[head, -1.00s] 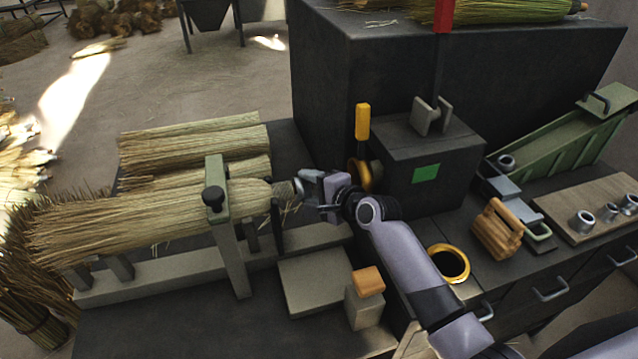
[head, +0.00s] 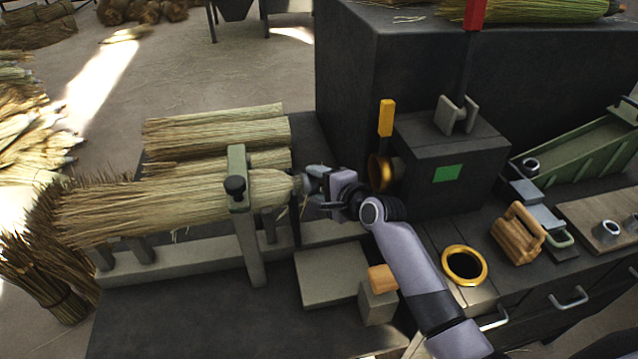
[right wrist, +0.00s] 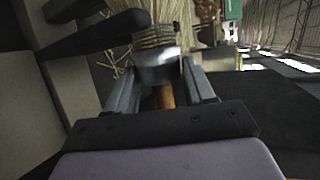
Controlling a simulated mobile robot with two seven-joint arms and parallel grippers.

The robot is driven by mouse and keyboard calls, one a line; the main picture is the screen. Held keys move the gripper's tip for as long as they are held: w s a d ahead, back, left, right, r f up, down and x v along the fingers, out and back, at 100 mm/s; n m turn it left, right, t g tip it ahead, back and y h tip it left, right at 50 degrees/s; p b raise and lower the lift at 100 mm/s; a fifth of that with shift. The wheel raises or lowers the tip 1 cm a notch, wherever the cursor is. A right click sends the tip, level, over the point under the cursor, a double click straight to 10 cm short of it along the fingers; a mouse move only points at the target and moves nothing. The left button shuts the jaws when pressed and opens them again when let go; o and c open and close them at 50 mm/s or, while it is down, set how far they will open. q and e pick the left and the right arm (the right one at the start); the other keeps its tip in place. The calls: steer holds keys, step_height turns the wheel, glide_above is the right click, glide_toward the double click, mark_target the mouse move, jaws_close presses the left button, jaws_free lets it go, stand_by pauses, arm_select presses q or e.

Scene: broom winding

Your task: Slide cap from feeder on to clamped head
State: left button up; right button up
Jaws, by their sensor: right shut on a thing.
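The broom head (head: 150,205), a thick straw bundle, lies in the grey clamp (head: 237,180) with its narrow end to the right. My right gripper (head: 314,184) is at that end, shut on a small grey metal cap. In the right wrist view the cap (right wrist: 157,60) sits between the fingers of the gripper (right wrist: 163,80), against or very near the wire-wound straw (right wrist: 155,35); how far it is over the straw is unclear. A brown rod (right wrist: 165,97) shows behind the cap. The green feeder chute (head: 590,150) holds another cap (head: 530,165). My left gripper is out of view.
A dark machine block with a green button (head: 447,173) and yellow lever (head: 386,118) stands just right of the gripper. A gold-rimmed hole (head: 464,265), wooden block (head: 518,234) and board with loose caps (head: 607,230) are further right. Straw bundles (head: 215,130) lie behind the clamp.

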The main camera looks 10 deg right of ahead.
steer(key=o, duration=1.1)
steer(key=shift+s, duration=0.1)
steer(key=shift+v, duration=3.5)
